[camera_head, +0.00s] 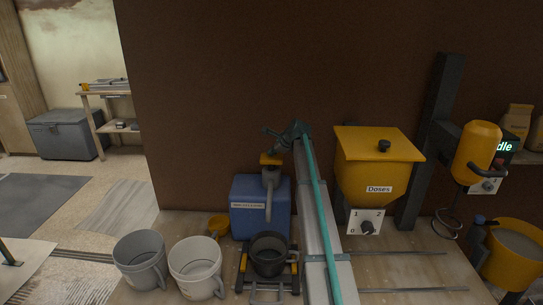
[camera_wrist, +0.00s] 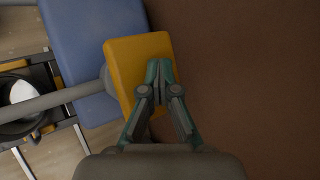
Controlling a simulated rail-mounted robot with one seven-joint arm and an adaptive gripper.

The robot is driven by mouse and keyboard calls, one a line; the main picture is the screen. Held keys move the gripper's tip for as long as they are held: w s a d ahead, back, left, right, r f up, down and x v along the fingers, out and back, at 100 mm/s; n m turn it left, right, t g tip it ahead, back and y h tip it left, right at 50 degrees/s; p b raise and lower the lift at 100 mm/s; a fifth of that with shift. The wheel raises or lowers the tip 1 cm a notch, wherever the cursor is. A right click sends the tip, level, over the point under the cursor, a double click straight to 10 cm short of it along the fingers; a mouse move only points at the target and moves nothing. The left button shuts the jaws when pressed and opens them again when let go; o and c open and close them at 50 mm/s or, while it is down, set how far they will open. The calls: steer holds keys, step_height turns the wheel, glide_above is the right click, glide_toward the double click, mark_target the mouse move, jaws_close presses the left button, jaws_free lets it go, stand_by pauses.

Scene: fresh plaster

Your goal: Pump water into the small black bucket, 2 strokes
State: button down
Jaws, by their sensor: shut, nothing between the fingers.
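The blue water container (camera_head: 260,207) stands at the wall with a grey pump spout (camera_head: 269,197) and a yellow pump head (camera_head: 271,159). The small black bucket (camera_head: 269,256) sits upright on a carriage in front of it, below the spout. My gripper (camera_head: 270,134) is shut and empty, just above the pump head. In the wrist view the closed fingertips (camera_wrist: 160,66) overlap the right part of the yellow pump head (camera_wrist: 127,62); I cannot tell whether they touch it. The bucket (camera_wrist: 18,108) shows partly at the left edge there, and the spout reaches towards it.
Two grey-white buckets (camera_head: 196,267) (camera_head: 140,259) stand left of the carriage, and a yellow scoop (camera_head: 218,225) lies behind them. A yellow dose hopper (camera_head: 379,160) hangs right of my arm. A yellow mixer (camera_head: 477,152) and yellow bucket (camera_head: 515,253) stand far right.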

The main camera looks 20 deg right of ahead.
mark_target(273, 158)
steer(key=shift+f+b, duration=0.4)
steer(key=shift+f, duration=1.3)
stand_by(1.3)
steer(key=shift+r, duration=0.1)
steer(key=shift+r+p, duration=1.6)
steer(key=shift+r, duration=1.1)
steer(key=shift+r, duration=0.1)
steer(key=shift+r+p, duration=1.45)
steer(key=shift+r, duration=1)
steer(key=shift+w, duration=0.1)
